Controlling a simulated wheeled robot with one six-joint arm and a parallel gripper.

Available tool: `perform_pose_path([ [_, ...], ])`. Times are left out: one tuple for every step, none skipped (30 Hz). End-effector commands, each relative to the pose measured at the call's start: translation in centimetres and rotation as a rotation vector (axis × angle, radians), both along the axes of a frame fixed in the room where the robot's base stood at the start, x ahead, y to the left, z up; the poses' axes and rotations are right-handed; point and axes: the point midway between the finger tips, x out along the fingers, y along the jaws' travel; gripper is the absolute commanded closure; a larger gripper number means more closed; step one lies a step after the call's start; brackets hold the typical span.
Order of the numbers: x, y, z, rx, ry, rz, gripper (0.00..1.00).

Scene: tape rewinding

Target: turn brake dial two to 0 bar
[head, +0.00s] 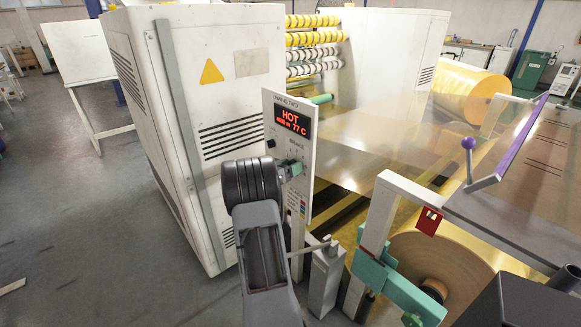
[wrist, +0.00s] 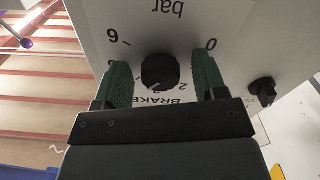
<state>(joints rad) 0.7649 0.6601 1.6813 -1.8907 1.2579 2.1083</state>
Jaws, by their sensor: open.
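The brake dial is a round black knob (wrist: 160,72) on a pale panel (wrist: 225,25), seen upside down in the wrist view. The marks "bar", "0", "6" and part of "BRAKE" show around it. Its setting is too small to read surely. My gripper (wrist: 160,80) is open, with one green finger on each side of the knob; I cannot tell whether either touches it. In the head view my gripper (head: 291,168) is at the face of the "UNWIND TWO" panel (head: 308,150), and my arm hides the dial there.
A smaller black knob (wrist: 263,90) sits beside the dial on the panel. The panel's red display (head: 292,122) reads HOT, 77 C. A white machine cabinet (head: 215,110) stands left behind. A white frame with a teal clamp (head: 375,270) and a film roll (head: 440,270) stand to the right.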

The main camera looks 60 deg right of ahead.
Motion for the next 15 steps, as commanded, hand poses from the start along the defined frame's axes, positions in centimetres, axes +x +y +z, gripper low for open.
perform_pose_path([
  [-0.01, -0.03, 0.00, 0.000, 0.000, 0.000, 0.35],
  [-0.01, -0.03, 0.00, 0.000, 0.000, 0.000, 0.35],
  [0.00, -0.02, 0.00, 0.000, 0.000, 0.000, 0.35],
  [-0.01, -0.02, 0.00, 0.000, 0.000, 0.000, 0.35],
  [0.00, -0.01, 0.00, 0.000, 0.000, 0.000, 0.35],
  [0.00, -0.01, 0.01, 0.000, 0.000, 0.000, 0.35],
  [0.00, -0.01, 0.00, 0.000, 0.000, 0.000, 0.38],
  [0.00, 0.00, 0.01, 0.000, 0.000, 0.000, 0.41],
  [0.00, 0.00, 0.01, 0.000, 0.000, 0.000, 0.44],
  [0.00, 0.00, 0.01, 0.000, 0.000, 0.000, 0.47],
  [0.00, 0.00, 0.01, 0.000, 0.000, 0.000, 0.50],
  [0.00, 0.00, 0.01, 0.000, 0.000, 0.000, 0.54],
  [0.01, 0.01, 0.01, 0.000, 0.000, 0.000, 0.57],
  [0.00, 0.01, 0.01, 0.000, 0.000, 0.000, 0.60],
  [0.00, 0.01, 0.01, 0.000, 0.000, 0.000, 0.64],
])
